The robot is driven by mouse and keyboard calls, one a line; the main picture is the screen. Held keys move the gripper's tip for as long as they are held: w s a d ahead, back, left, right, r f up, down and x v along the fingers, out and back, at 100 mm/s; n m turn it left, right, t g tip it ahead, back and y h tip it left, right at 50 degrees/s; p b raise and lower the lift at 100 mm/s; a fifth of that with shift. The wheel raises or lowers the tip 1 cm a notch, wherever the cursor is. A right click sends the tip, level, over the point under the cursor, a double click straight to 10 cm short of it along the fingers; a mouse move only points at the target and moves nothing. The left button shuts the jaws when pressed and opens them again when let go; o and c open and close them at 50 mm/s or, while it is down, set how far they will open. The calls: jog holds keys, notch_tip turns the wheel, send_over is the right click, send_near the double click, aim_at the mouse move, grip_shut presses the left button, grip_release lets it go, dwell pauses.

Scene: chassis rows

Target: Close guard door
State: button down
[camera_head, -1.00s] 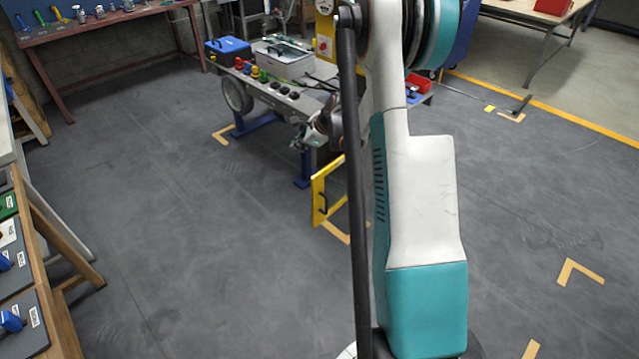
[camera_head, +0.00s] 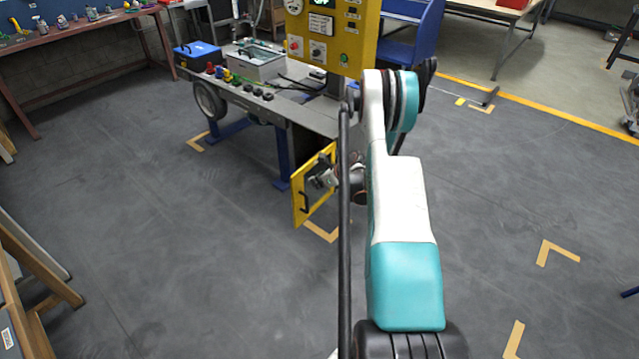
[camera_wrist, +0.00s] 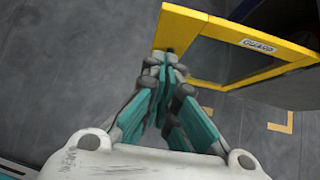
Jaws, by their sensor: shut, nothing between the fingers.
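The guard door is a yellow frame (camera_head: 298,207) with a dark handle, standing ajar at the near right end of the grey workbench (camera_head: 262,108). In the wrist view the yellow frame (camera_wrist: 205,21) with a label and a clear or dark panel fills the upper right. My gripper (camera_head: 318,180) is at the door's face in the head view. In the wrist view my gripper (camera_wrist: 165,60) is shut and empty, its tips over or against the door's left edge. I cannot tell if they touch. The door's hinge side is partly hidden by my arm.
A yellow control panel (camera_head: 331,38) stands on the bench. A blue case (camera_head: 197,53) and a grey box (camera_head: 256,66) sit on its top. A wooden table leg (camera_head: 40,262) is at the left. The grey floor in front is clear.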

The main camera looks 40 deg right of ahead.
aim_at(294, 184)
jog(key=w+f+b, duration=0.1)
jog(key=w, duration=0.1)
jog(key=w+f+b, duration=0.1)
jog(key=w, duration=0.2)
jog(key=w+a+f+b, duration=0.1)
jog(key=w, duration=0.1)
jog(key=shift+w+f, duration=0.25)
jog(key=shift+w+a, duration=0.1)
